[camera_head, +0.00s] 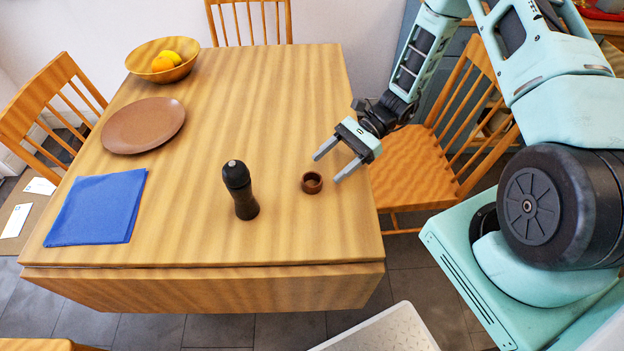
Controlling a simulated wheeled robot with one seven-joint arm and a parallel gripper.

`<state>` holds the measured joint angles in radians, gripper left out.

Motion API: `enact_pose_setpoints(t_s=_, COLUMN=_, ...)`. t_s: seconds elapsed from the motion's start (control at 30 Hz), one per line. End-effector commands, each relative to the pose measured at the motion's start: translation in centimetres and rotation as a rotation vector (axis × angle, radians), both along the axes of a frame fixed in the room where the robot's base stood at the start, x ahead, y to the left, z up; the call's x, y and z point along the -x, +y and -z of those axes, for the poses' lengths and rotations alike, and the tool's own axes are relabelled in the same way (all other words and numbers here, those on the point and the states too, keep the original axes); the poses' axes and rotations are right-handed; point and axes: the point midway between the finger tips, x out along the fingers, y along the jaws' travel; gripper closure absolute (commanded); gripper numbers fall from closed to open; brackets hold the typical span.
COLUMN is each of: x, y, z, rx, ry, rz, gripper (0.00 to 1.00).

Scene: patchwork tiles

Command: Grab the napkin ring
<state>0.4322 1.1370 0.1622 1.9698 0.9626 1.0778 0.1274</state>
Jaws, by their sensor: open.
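The napkin ring (312,187) is a small, dark brown ring on the wooden table (290,100), near the table's right edge. It shows its open top. My gripper (325,168) is open and empty, with its two fingers pointing down and left. The fingertips appear just above and to the right of the ring in the picture. The ring does not appear to be between the fingers. How high the fingers are above the table is hard to tell.
A black pepper mill (241,190) stands upright left of the ring. Further left are a folded blue napkin (98,208), a brown plate (143,126) and a wooden bowl (162,60) with fruit. Chairs surround the table, one (425,165) under my arm. The table's middle is clear.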

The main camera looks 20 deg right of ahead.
Motion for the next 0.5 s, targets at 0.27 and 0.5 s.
enact_pose_setpoints(t_s=0.27, x=0.5, y=2.7, z=0.5, rx=-0.001, ry=0.002, rz=-0.004, gripper=0.37)
enact_pose_setpoints(t_s=0.5, x=0.8, y=5.1, z=1.6, rx=0.001, ry=-0.001, rz=0.0, gripper=0.37)
